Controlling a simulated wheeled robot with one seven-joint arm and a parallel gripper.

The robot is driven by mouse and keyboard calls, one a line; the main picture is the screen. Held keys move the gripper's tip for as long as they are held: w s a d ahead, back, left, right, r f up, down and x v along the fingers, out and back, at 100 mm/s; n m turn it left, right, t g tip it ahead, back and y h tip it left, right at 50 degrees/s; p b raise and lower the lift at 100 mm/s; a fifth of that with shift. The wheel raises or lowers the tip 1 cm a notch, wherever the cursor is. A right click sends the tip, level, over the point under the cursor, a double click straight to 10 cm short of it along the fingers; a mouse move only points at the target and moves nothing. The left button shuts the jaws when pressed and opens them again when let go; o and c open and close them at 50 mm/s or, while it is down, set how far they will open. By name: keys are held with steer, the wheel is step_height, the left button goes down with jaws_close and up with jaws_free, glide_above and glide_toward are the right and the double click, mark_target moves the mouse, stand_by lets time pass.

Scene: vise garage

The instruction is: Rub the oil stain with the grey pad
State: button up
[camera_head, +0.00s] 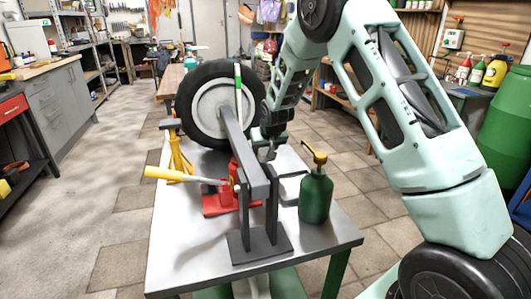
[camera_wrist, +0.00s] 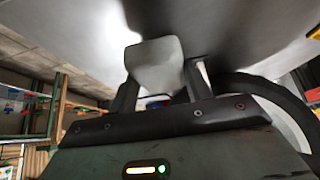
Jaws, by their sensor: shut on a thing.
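My gripper (camera_head: 268,150) is above the metal worktable (camera_head: 180,262), behind the dark grey upright frame and in front of the wheel. In the wrist view its two dark fingers are shut on a pale grey pad (camera_wrist: 155,65). In the head view the frame and my gripper hide most of the pad. The wrist view shows a blurred, shiny grey surface above the pad, with a dark patch (camera_wrist: 160,14). I cannot tell whether this patch is the oil stain or a shadow, or whether the pad touches the surface. No clear stain shows in the head view.
A dark grey frame (camera_head: 258,180) stands close in front of my gripper. A green pump bottle (camera_head: 315,198) is to its right. A red jack (camera_head: 212,205) with a yellow handle and a wheel (camera_head: 190,98) are to its left. The table's front left is bare.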

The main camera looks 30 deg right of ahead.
steer(key=shift+r+p, duration=1.65)
steer(key=shift+r, duration=0.95)
